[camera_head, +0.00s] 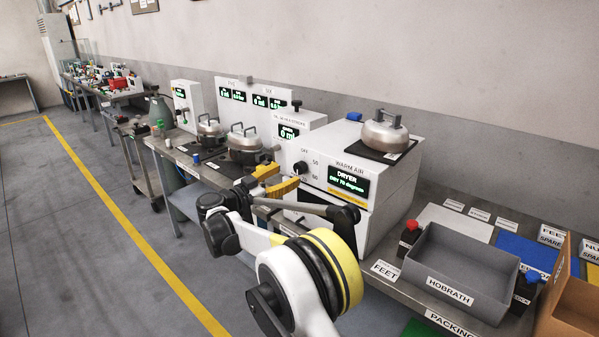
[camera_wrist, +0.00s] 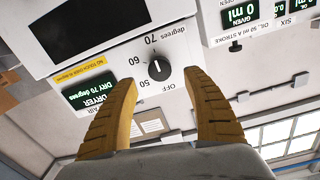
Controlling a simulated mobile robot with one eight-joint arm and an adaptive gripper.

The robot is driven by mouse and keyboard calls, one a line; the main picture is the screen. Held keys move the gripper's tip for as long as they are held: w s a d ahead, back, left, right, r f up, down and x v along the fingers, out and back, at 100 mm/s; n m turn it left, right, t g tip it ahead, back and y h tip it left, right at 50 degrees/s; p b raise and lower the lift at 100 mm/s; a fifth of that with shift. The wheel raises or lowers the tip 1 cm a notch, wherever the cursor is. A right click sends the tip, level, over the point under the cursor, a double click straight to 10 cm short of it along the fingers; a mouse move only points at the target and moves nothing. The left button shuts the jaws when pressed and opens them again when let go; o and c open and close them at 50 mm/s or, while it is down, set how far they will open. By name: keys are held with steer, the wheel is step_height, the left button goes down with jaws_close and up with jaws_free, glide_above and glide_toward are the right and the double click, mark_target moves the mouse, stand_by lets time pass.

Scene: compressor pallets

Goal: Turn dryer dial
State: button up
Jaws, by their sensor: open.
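The dryer (camera_head: 352,185) is a white box with a lit display reading "DRY 70 degrees". Its black dial (camera_head: 299,168) is on the front panel, left of the display. In the wrist view, which is upside down, the dial (camera_wrist: 159,67) shows a white pointer line and the marks OFF, 50, 60 and 70 around it. I cannot tell exactly which mark the pointer meets. My gripper (camera_head: 283,177) is open, its yellow fingers reaching toward the panel. In the wrist view my gripper (camera_wrist: 159,78) has one finger on each side of the dial, with visible gaps; contact does not show.
A metal pot (camera_head: 385,131) stands on the dryer's top. Two more pots (camera_head: 247,143) stand left on the bench. A grey HOBRATH bin (camera_head: 459,272) and a red-capped bottle (camera_head: 409,236) are at the right. Open floor (camera_head: 90,260) lies left.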

mark_target(297, 169)
steer(key=b+x, duration=0.1)
steer(key=x, duration=0.5)
steer(key=shift+w+d+b, duration=0.2)
steer(key=shift+w+b, duration=0.05)
steer(key=shift+b, duration=0.05)
steer(key=c, duration=1.2)
